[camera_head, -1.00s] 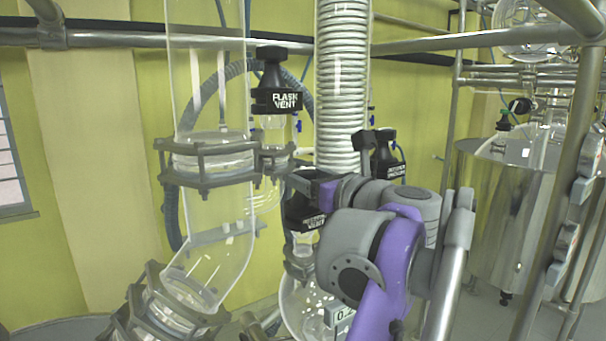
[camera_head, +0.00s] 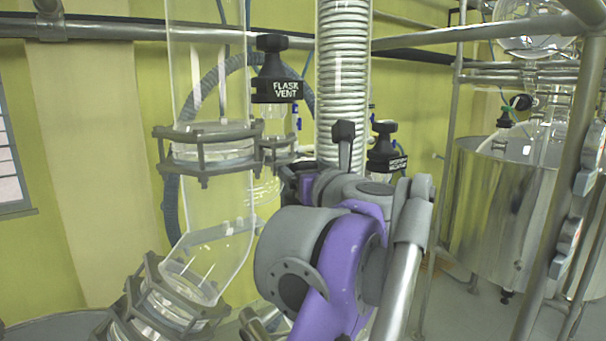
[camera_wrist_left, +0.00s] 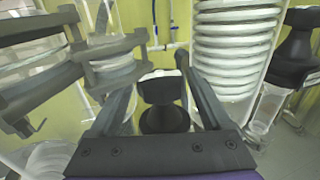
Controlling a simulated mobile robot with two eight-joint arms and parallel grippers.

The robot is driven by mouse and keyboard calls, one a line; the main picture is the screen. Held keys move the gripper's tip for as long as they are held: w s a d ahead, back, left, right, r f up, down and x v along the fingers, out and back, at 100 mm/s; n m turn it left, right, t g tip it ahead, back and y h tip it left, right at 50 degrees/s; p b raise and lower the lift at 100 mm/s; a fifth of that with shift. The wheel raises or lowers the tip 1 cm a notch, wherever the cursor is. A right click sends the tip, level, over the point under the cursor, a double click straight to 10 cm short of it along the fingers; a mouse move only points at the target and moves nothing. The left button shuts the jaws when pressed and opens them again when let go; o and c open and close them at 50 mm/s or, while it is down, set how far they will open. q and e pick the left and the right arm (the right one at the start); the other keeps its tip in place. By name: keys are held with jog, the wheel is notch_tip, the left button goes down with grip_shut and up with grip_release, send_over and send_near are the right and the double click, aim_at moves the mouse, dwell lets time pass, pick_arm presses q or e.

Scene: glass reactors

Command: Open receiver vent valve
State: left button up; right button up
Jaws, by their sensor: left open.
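In the wrist view a black-capped valve (camera_wrist_left: 163,90) stands between the two fingers of my left gripper (camera_wrist_left: 160,66). The fingers are apart, one on each side of it, with no clear grip. Its label is not readable there, so I cannot confirm it is the receiver vent valve. In the head view my left gripper (camera_head: 302,176) is partly hidden by my purple and grey arm, and the valve between its fingers is hidden. Another black valve (camera_head: 388,152) stands right of the coil; its small label is hard to read. My right gripper is not in view.
The black flask vent valve (camera_head: 277,80) stands upper left of my gripper. The glass column's clamp ring (camera_head: 205,150) is left of it, and the coiled glass condenser (camera_head: 343,75) is behind. A steel rail (camera_head: 440,41) crosses above. A steel vessel (camera_head: 480,210) stands right.

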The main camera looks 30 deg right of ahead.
pick_arm(q)
jog(key=shift+s+a+m+h, duration=0.2)
jog(key=shift+m+h, duration=0.3)
jog(key=shift+h, duration=0.3)
jog(key=shift+m+g+h, duration=0.4)
jog(key=shift+m+h, duration=0.1)
jog(key=shift+h, duration=0.2)
jog(key=m+h, duration=0.1)
jog(key=m+g+h, duration=0.1)
jog(key=shift+w+d+r+h, duration=0.1)
jog(key=shift+w+h, duration=0.15)
jog(key=shift+h, duration=0.05)
jog(key=shift+r+m+g+h+p, duration=0.15)
jog(key=shift+m+g+h+p, duration=0.15)
jog(key=shift+g+h+p, duration=0.15)
jog(key=shift+m+g+h, duration=0.25)
jog(key=shift+m+h, duration=0.05)
jog(key=shift+h, duration=0.15)
jog(key=shift+w+d+f, duration=0.1)
jog(key=shift+f, duration=0.15)
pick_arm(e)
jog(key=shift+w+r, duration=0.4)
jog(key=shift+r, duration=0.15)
